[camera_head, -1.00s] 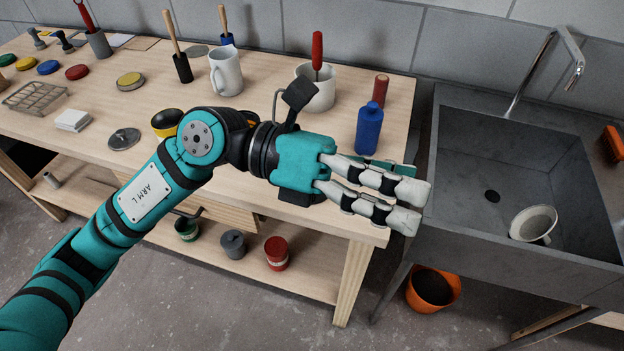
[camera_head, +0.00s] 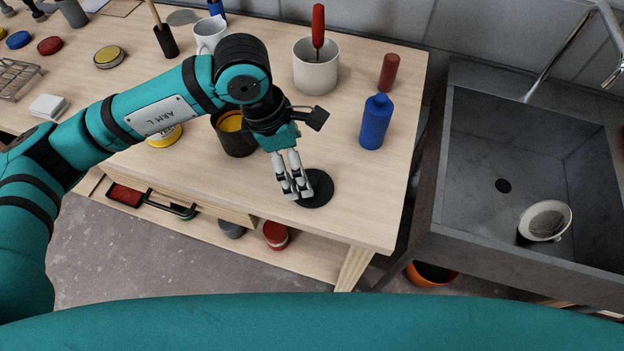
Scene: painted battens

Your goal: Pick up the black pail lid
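The black pail lid (camera_head: 320,189) is a dark round disc lying on the wooden bench near its front right corner. My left gripper (camera_head: 296,196) points down at the lid, with its pale fingertips over the lid's left part. The fingers look close together, and I cannot tell whether they touch the lid or have any of it between them. The lid's left edge is partly hidden by the fingers. A black pail (camera_head: 236,142) with yellow inside stands just left of the gripper, partly covered by my arm. My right gripper is not in view.
A blue bottle (camera_head: 375,124), a red cylinder (camera_head: 389,73) and a pale pot (camera_head: 316,72) with a red-handled tool stand behind the lid. A white mug (camera_head: 209,36) is farther back. The sink (camera_head: 470,190) lies right of the bench. Bench right of the lid is clear.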

